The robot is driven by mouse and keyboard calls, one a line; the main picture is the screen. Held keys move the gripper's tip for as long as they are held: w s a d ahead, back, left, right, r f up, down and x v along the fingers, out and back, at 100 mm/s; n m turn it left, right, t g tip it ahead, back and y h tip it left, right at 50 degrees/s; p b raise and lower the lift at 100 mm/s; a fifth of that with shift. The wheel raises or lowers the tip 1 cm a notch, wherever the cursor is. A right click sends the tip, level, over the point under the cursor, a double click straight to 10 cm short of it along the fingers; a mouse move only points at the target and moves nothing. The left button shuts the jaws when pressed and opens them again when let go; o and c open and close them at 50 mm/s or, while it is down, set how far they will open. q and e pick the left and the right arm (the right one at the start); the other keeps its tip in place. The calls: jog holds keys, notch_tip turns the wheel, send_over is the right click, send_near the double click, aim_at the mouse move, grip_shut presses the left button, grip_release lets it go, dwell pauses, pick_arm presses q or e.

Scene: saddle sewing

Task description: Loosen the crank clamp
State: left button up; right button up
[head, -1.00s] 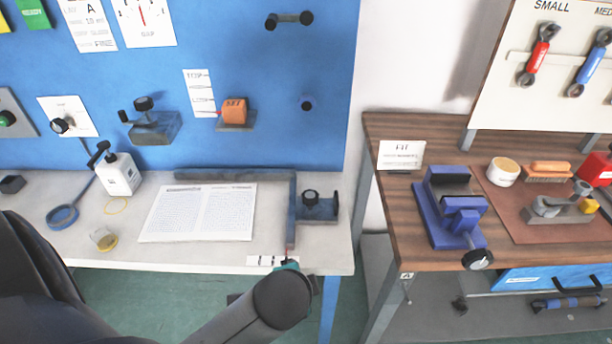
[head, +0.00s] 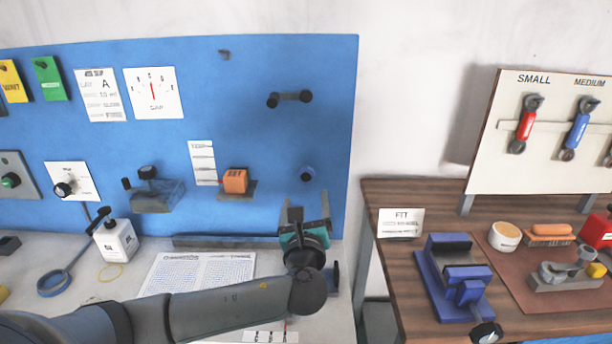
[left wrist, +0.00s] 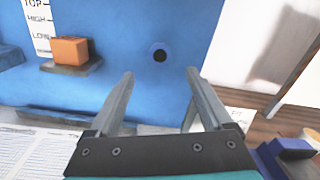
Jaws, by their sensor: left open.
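A black two-knob crank (head: 290,98) is on the upper right of the blue panel (head: 240,120). It lies nearly level and does not show in the left wrist view. Below it is a small round dark fitting (head: 307,173), which also shows in the left wrist view (left wrist: 160,56). I cannot tell whether the fitting belongs to the crank clamp. My left gripper (head: 305,205) is open and empty, below the fitting in the head view. In the left wrist view its fingers (left wrist: 160,73) spread either side of the fitting's line, apart from it. My right gripper is not in view.
An orange block (head: 235,181) sits on a small ledge left of my gripper. A bracket with a black knob (head: 155,192) is farther left. A printed sheet (head: 190,275) lies on the bench. A blue vise (head: 450,285) stands on the wooden table at right.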

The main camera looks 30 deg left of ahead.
aim_at(306, 177)
pick_arm(q)
jog(key=b+x, duration=0.1)
jog(key=x, duration=1.1)
grip_shut()
dwell(0.5)
